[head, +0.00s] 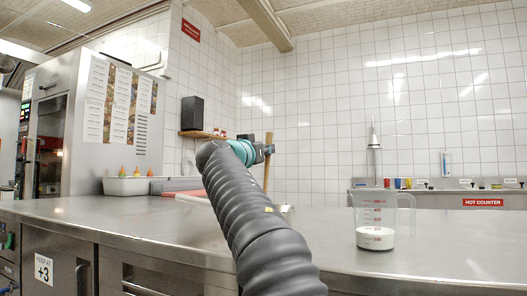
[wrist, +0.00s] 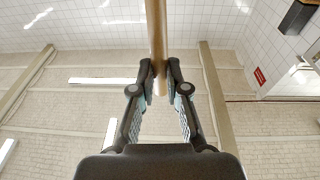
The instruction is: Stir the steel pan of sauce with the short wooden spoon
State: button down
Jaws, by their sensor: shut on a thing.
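The wooden spoon (head: 267,175) is held upright by my gripper (head: 267,150) above the steel counter, with its handle rising just past the fingers. In the wrist view the handle (wrist: 156,25) runs between the two fingertips of my gripper (wrist: 159,72), which are closed on it from both sides. The lower end of the spoon is hidden behind my arm. A small piece of steel rim (head: 286,208), probably the pan, shows just right of my arm. The rest of it and any sauce are hidden, so I cannot tell whether the spoon is inside it.
A clear measuring jug (head: 376,216) with white contents stands on the steel counter (head: 330,255) to the right. A white tub (head: 127,187) with sauce bottles and a red-edged tray (head: 183,193) are at the left. The counter around the jug is clear.

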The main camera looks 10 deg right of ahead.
aim_at(268, 134)
jog(key=shift+w+d+r+p, duration=0.1)
jog(key=shift+w+r+p, duration=0.1)
jog(key=shift+r+p, duration=0.8)
jog(key=shift+w+d+r+p, duration=0.1)
jog(key=shift+w+r+p, duration=0.05)
jog(key=shift+r+p, duration=0.8)
jog(key=shift+r, duration=0.2)
notch_tip(268, 134, up, 5)
jog(key=p, duration=0.4)
jog(key=shift+f, duration=0.1)
